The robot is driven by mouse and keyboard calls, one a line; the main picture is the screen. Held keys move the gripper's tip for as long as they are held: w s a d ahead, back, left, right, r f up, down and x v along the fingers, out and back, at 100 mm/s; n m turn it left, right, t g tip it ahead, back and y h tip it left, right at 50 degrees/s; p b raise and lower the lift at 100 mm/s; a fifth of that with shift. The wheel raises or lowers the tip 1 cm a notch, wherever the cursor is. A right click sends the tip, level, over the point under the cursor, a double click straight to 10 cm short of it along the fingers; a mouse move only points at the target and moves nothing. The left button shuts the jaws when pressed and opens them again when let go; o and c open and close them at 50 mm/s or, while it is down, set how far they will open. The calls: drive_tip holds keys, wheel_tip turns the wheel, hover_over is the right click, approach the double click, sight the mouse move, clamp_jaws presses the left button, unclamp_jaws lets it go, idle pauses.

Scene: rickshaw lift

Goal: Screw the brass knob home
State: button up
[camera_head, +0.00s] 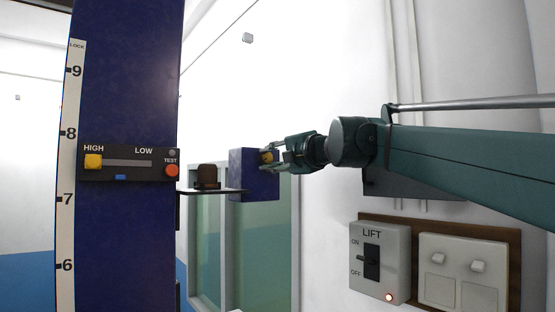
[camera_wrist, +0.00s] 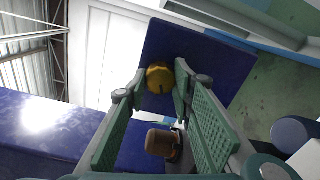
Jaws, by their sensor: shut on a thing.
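The brass knob (camera_head: 267,157) sits at the face of a dark blue box (camera_head: 252,188) in the middle of the head view. My gripper (camera_head: 268,158) reaches in from the right and is shut on the knob, partly hiding it. In the wrist view the round yellow knob (camera_wrist: 159,76) shows between the green fingertips (camera_wrist: 157,84), with the blue box (camera_wrist: 205,50) behind it. A dark line marks the knob's face. How far the knob is seated cannot be told.
A brown cylinder (camera_head: 207,174) stands on a thin shelf (camera_head: 215,192) left of the box; it also shows in the wrist view (camera_wrist: 158,143). A blue column (camera_head: 125,230) with a slider panel (camera_head: 130,163) is at left. A LIFT switch box (camera_head: 379,285) is lower right.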

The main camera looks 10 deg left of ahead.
drive_tip(key=o, duration=0.9)
drive_tip(key=shift+s+d, duration=0.1)
drive_tip(key=shift+d, duration=0.05)
drive_tip(key=shift+v, duration=5.85)
